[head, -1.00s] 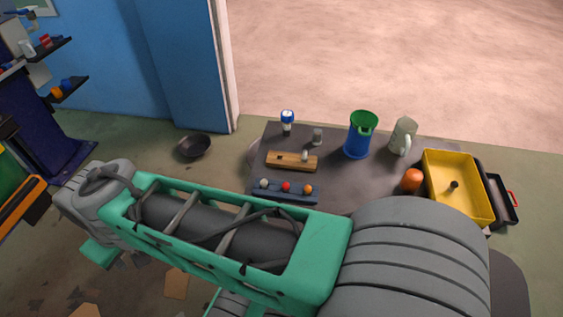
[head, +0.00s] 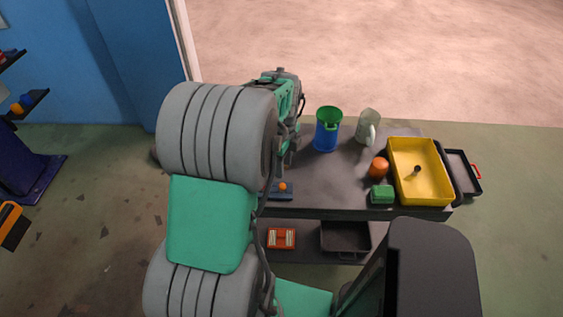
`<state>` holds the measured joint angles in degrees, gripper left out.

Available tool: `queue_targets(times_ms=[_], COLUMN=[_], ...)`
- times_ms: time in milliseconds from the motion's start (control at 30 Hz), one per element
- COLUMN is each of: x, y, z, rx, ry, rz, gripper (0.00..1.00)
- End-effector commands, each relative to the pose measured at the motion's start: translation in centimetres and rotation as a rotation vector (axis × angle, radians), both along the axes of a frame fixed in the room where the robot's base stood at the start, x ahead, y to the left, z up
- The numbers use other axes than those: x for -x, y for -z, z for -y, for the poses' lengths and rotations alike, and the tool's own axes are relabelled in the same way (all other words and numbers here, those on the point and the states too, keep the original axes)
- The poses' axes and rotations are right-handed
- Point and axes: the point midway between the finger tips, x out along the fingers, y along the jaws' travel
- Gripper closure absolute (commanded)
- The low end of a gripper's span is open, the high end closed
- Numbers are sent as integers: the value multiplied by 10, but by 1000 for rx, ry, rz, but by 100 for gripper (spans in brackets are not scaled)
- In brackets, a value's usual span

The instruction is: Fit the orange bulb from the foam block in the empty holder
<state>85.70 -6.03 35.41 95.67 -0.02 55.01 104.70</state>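The orange bulb (head: 282,187) sits in the blue foam block (head: 286,196), near its right end, on the dark table. The rest of the foam block is hidden behind my arm. The wooden holder strip is also hidden behind my arm in this view. My arm rises in the foreground and its far part reaches over the left side of the table. I cannot make out the fingers of my gripper; they are hidden behind the arm links.
The table (head: 330,181) also bears a blue and green canister (head: 327,131), a pale mug (head: 367,127), an orange round thing (head: 378,168), a green block (head: 382,194) and a yellow bin (head: 422,192). A red case (head: 281,238) and a dark tray (head: 346,236) lie below.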

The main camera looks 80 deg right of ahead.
Motion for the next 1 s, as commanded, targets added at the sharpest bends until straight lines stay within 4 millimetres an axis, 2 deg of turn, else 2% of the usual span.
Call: queue_targets(times_ms=[400,600,933,1000], x=[-1,-1,-1,-1], y=[65,91,95,95], z=[-1,-1,0,0], rx=[-1,0,1,1], ry=[-5,-6,-7,-7], rz=[0,0,0,0], gripper=[62,62,62,66])
